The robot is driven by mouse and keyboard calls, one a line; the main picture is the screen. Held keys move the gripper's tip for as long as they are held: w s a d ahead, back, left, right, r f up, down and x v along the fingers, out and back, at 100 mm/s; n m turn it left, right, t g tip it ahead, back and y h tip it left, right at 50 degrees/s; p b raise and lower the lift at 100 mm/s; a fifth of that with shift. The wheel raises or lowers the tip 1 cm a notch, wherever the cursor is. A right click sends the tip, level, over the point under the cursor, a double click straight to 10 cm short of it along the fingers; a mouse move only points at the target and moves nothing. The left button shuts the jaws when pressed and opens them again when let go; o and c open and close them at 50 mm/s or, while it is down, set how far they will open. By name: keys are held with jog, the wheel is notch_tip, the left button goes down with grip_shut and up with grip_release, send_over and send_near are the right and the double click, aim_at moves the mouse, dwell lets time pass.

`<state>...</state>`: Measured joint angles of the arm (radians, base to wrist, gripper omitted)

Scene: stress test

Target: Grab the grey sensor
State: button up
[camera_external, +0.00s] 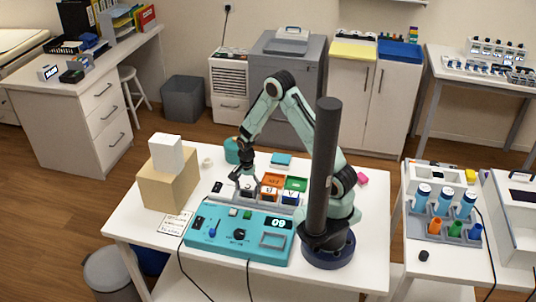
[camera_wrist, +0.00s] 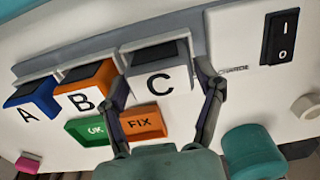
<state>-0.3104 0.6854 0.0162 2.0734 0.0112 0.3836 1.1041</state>
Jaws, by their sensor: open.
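The grey sensor (camera_wrist: 178,80), a block with a dark top and a white face marked C, sits at the end of a row on a grey rack in the wrist view. A blue block marked A (camera_wrist: 32,98) and an orange block marked B (camera_wrist: 86,92) stand beside it. My gripper (camera_wrist: 163,78) is open, with one finger on each side of the C block; I cannot tell whether they touch it. In the external view my gripper (camera_external: 247,177) points down over the rack's left part and partly hides the sensor.
An orange FIX tray (camera_wrist: 143,122) and a green OK tray (camera_wrist: 86,130) lie close to the row. A teal console (camera_external: 215,243) is in front of the rack. A cardboard box (camera_external: 167,188) with a white cube (camera_external: 166,154) stands left.

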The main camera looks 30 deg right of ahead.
jog(key=shift+f, duration=0.1)
jog(key=c, duration=0.9)
jog(key=shift+o, duration=0.2)
